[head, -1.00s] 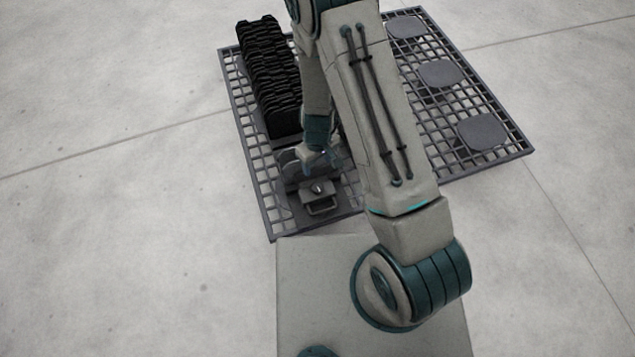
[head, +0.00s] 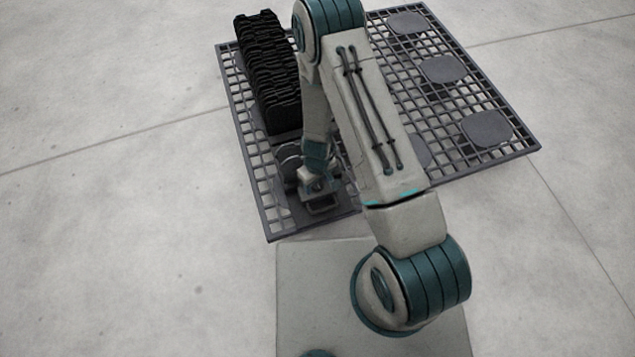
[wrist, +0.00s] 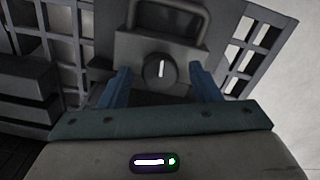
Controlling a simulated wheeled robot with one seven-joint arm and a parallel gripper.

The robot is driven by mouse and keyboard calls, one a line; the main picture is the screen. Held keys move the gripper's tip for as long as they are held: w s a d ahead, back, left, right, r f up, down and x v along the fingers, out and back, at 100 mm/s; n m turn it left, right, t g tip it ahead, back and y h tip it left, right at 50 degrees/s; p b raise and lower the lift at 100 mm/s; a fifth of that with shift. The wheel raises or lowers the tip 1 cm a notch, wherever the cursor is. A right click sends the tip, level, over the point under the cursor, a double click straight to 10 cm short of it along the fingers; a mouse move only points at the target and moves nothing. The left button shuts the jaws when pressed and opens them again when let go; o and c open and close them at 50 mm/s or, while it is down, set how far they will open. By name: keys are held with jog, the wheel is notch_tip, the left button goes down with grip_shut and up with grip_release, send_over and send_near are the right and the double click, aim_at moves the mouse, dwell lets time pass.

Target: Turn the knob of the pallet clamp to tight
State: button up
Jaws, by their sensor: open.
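The pallet clamp (wrist: 195,50) is a grey block with a looped handle, fixed at the near end of the dark grid pallet (head: 268,222). Its round dark knob (wrist: 153,72) carries a white mark that points nearly straight up in the wrist view. My gripper (wrist: 158,80) is open, with one blue finger on each side of the knob and a visible gap to it on both sides. I cannot tell whether the fingertips are level with the knob's sides or short of it.
A row of black ribbed parts (head: 265,75) stands on the pallet's left side, behind the clamp. Several flat grey round pads (head: 487,128) lie on the right side. Bare concrete floor (head: 120,220) surrounds the pallet.

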jog(key=c, duration=1)
jog(key=shift+m, duration=0.8)
jog(key=o, duration=1)
